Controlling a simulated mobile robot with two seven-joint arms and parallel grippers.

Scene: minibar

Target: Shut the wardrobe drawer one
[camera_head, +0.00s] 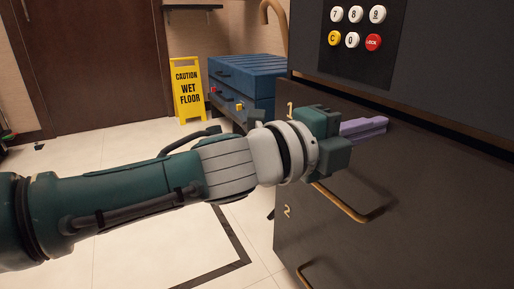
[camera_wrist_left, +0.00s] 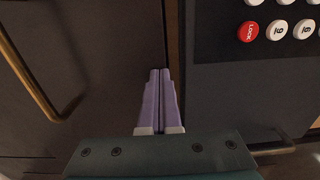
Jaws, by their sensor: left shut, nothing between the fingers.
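The wardrobe drawer one (camera_head: 420,180) is a dark front marked "1" with a brass bar handle (camera_head: 362,214). A narrow dark gap along its top edge suggests it stands slightly open. In the left wrist view the drawer front (camera_wrist_left: 100,50) fills the left, with its handle (camera_wrist_left: 35,85) at the far left. My left gripper (camera_head: 386,126) has purple fingers held together with nothing between them. The fingers lie at the upper part of the drawer front, near the gap (camera_wrist_left: 173,50); I cannot tell whether they touch it. My right gripper is out of view.
Drawer two (camera_head: 330,240), with its own brass handle (camera_head: 304,272), is below. A keypad panel (camera_head: 355,30) is above. A blue case (camera_head: 245,80) and a yellow wet floor sign (camera_head: 187,90) stand behind. The tiled floor (camera_head: 110,145) at left is mostly clear.

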